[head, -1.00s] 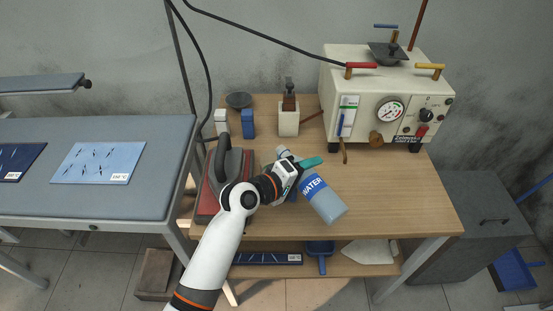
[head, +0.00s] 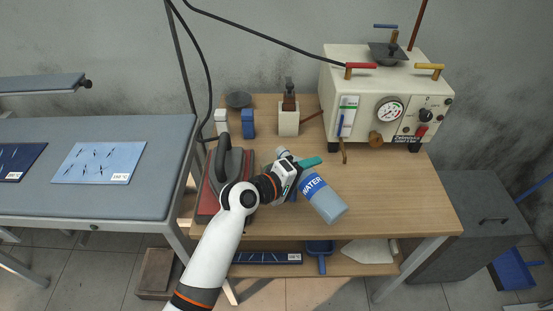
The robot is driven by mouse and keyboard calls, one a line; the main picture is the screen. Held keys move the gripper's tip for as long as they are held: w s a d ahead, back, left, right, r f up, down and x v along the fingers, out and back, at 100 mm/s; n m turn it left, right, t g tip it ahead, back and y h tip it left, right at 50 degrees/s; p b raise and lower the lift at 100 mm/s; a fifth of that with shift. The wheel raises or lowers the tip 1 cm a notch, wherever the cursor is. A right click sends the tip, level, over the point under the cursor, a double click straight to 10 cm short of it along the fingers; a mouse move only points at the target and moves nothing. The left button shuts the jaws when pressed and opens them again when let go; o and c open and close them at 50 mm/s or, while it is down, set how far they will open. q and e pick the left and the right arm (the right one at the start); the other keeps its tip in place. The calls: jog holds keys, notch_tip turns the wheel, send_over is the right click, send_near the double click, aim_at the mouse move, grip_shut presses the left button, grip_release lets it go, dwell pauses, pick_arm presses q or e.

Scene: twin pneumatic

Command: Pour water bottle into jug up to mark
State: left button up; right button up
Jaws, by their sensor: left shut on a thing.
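A pale blue bottle (head: 328,206) with a blue WATER label is tilted over the wooden table, its neck toward the upper left and its base toward the lower right. My left gripper (head: 303,166) is shut on the bottle near its upper part. One teal finger shows across the bottle; the other is hidden. I cannot make out a jug or its mark for certain; the arm and bottle cover part of the table. My right gripper is not in view.
An iron (head: 229,165) on a red pad stands left of the bottle. A cream steam machine (head: 365,115) with a gauge stands at the back right. A small white container (head: 289,123) and a blue block (head: 248,124) stand behind. The table's right front is clear.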

pick_arm(q)
jog(key=shift+n+p, duration=0.3)
dwell(1.6)
